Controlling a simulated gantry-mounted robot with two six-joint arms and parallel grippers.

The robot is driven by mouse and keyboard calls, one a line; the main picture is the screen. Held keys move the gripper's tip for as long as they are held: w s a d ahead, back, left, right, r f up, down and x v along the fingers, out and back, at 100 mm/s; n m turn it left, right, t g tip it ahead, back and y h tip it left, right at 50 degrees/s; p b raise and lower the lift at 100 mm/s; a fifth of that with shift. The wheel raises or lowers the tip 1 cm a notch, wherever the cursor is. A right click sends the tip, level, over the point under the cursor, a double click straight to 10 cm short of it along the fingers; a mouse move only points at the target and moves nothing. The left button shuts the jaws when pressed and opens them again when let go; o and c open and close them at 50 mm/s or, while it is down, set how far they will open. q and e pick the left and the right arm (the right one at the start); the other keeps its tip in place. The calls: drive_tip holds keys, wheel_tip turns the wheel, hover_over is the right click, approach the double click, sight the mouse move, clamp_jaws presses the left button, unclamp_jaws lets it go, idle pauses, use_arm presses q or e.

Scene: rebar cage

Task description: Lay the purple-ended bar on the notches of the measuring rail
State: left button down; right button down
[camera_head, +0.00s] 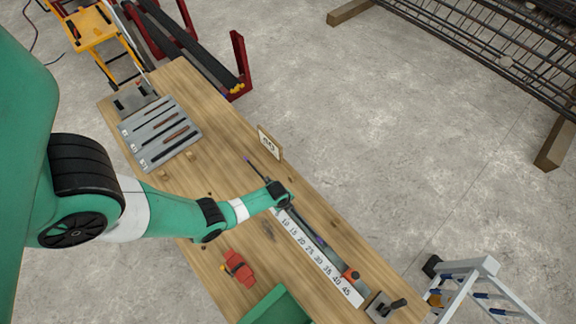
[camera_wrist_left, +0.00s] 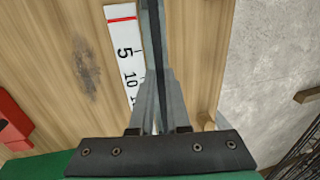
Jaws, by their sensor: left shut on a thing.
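The measuring rail (camera_head: 318,259) is a white numbered strip along the right part of the wooden bench, with a grey part beside it and an orange-red piece (camera_head: 350,274) near its far-right end. The dark bar with purple ends (camera_head: 262,175) runs along the rail's line. One purple end sticks out past my gripper to the upper left; purple also shows beside the rail. My left gripper (camera_head: 281,199) is shut on the bar near the rail's low-number end. The left wrist view shows the fingers (camera_wrist_left: 156,100) around it, beside the number strip (camera_wrist_left: 124,50). Whether the bar touches the notches is unclear.
A grey slotted tray (camera_head: 160,132) lies at the bench's far left. A small sign (camera_head: 269,143) stands at the back edge, near the bar. A red tool (camera_head: 238,268) lies in front. A vise-like device (camera_head: 384,306) sits at the right end. A stepladder (camera_head: 470,285) stands beyond it.

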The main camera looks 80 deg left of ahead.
use_arm(q)
drive_tip(key=f+b, duration=0.4)
drive_tip(key=shift+w+a, duration=0.1)
drive_tip(key=shift+a, duration=0.3)
drive_tip(key=shift+d, duration=0.15)
drive_tip(key=shift+r, duration=0.1)
drive_tip(key=c, duration=0.9)
unclamp_jaws()
